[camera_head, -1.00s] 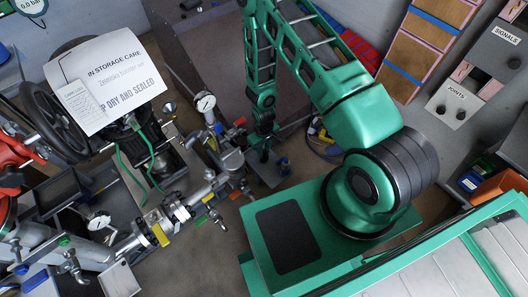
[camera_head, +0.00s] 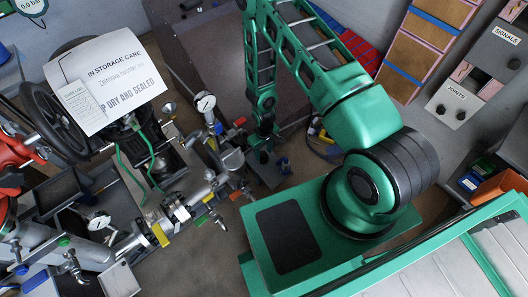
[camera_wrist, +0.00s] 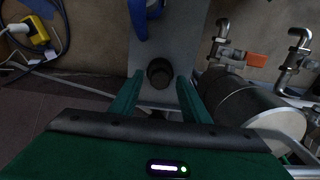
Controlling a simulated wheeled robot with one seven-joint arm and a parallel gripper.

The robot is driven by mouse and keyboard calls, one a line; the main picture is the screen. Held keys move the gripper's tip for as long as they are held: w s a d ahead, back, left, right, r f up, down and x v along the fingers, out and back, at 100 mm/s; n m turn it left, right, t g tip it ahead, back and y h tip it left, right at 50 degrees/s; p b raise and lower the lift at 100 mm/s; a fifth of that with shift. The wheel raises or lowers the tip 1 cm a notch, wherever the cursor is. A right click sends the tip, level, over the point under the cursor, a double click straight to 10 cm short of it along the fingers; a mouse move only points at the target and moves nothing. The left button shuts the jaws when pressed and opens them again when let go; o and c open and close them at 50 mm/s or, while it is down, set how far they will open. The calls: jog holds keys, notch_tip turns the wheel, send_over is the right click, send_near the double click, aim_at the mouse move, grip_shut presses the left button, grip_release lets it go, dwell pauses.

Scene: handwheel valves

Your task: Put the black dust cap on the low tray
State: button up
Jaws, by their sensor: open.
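A dark round cap (camera_wrist: 159,73), which looks like the black dust cap, stands on a grey plate (camera_wrist: 182,38) in the wrist view. My gripper (camera_wrist: 159,88) is open, with one green finger on each side of the cap's near edge. I see no finger contact, and the height gap is hard to judge. In the head view my gripper (camera_head: 262,153) is small, above the grey plate (camera_head: 268,176), and the cap cannot be made out there. A dark shallow tray (camera_head: 62,190) lies at the left; I cannot tell whether it is the low tray.
A blue object (camera_wrist: 145,18) is on the plate's far part. Metal pipework with an orange-handled tap (camera_wrist: 262,60) is close on the right in the wrist view. A yellow plug (camera_wrist: 33,28) and its cable lie at the left. A paper notice (camera_head: 108,80) covers part of the valve assembly.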

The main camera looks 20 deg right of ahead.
notch_tip(320, 180, up, 12)
jog(key=shift+f, duration=0.25)
jog(key=shift+r, duration=0.1)
notch_tip(320, 180, up, 13)
jog(key=m, duration=0.2)
send_over(264, 154)
jog(key=w+d, duration=0.2)
jog(key=d, duration=0.5)
jog(key=s+d+r+m+h, duration=0.1)
jog(key=s+d+r, duration=0.25)
jog(key=r, duration=0.35)
jog(key=s+d+r+m, duration=0.2)
jog(key=d+r, duration=0.2)
jog(key=r, duration=0.4)
jog(key=s+d+r+m, duration=0.2)
jog(key=s+r, duration=0.6)
jog(key=s, duration=0.2)
jog(key=s+d+r+m+y, duration=0.1)
jog(key=s+r+m, duration=0.2)
jog(key=s+r, duration=0.5)
jog(key=s, duration=0.3)
jog(key=shift+d, duration=0.35)
jog(key=shift+f, duration=0.1)
